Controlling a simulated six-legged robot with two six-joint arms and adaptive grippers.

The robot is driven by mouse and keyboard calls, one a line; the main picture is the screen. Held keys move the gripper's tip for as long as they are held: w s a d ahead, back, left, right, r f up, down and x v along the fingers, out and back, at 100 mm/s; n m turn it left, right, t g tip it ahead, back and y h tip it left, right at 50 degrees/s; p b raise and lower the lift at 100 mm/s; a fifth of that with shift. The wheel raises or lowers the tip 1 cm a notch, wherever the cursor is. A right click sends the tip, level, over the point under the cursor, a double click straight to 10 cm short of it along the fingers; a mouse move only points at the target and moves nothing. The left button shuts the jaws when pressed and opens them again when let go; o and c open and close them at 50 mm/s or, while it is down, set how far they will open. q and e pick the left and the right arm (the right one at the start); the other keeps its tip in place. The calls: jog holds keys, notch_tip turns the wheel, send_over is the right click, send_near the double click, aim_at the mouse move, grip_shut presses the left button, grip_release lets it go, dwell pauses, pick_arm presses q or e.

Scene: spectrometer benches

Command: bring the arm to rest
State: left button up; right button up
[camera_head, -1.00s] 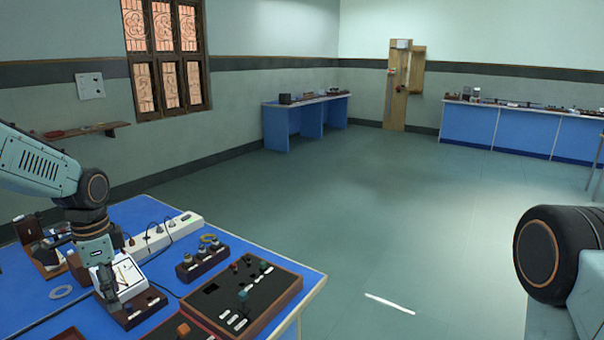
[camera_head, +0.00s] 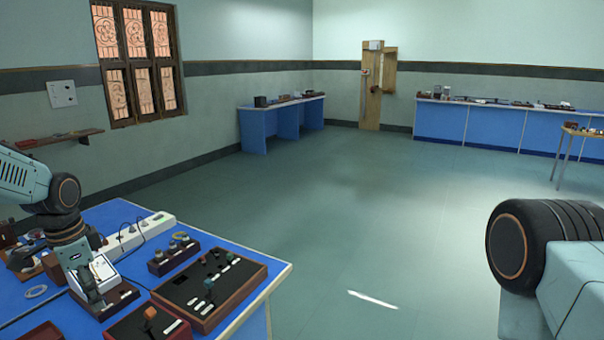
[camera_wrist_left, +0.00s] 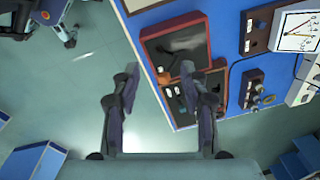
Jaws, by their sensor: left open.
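My left arm comes in from the left in the head view, with its elbow bent down over the blue bench (camera_head: 225,325). My left gripper (camera_head: 92,296) points down in front of a white-faced meter (camera_head: 103,268) on a dark base. I cannot tell from this view whether it touches the meter. In the left wrist view the two fingers of the left gripper (camera_wrist_left: 160,75) stand wide apart with nothing held between them. Only a rounded black joint and pale link of my right arm show at the right edge of the head view; its gripper is out of view.
A wood-framed black panel (camera_head: 208,290) with knobs lies near the bench's right edge, beside a red-framed box (camera_head: 147,326). A white power strip (camera_head: 138,234) lies behind. Open floor (camera_head: 350,210) stretches to the right, up to blue benches (camera_head: 485,128) along the far wall.

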pick_arm(q)
jog(key=w+d+f+n+t+h, duration=0.1)
jog(key=w+d+f+n+t, duration=0.2)
jog(key=w+d+f+n, duration=0.15)
jog(key=s+d+f+n+t+b, duration=0.1)
jog(key=s+d+f+n+b, duration=0.15)
jog(key=s+d+f, duration=0.35)
jog(key=s+d+f+n+b, duration=0.1)
jog(key=s+d+f+b, duration=0.2)
jog(key=f, duration=0.5)
jog(key=s+d+f+g+b, duration=0.1)
jog(key=s+d+f+b, duration=0.1)
jog(key=s+f, duration=0.5)
jog(key=s+d+f+g+b, duration=0.2)
jog(key=s+f+b, duration=0.3)
jog(key=s, duration=0.7)
jog(key=s+d+f+n+g+y+b, duration=0.1)
jog(key=s+d+f+g+b, duration=0.1)
jog(key=s+f, duration=0.8)
jog(key=shift+s+b, duration=0.3)
jog(key=shift+b, duration=0.45)
pick_arm(e)
notch_tip(320, 180, down, 16)
jog(key=shift+w+a, duration=0.4)
jog(key=shift+s+r, duration=0.1)
pick_arm(q)
jog(key=shift+s+r, duration=0.1)
jog(key=shift+s, duration=0.05)
pick_arm(e)
jog(key=shift+s, duration=0.1)
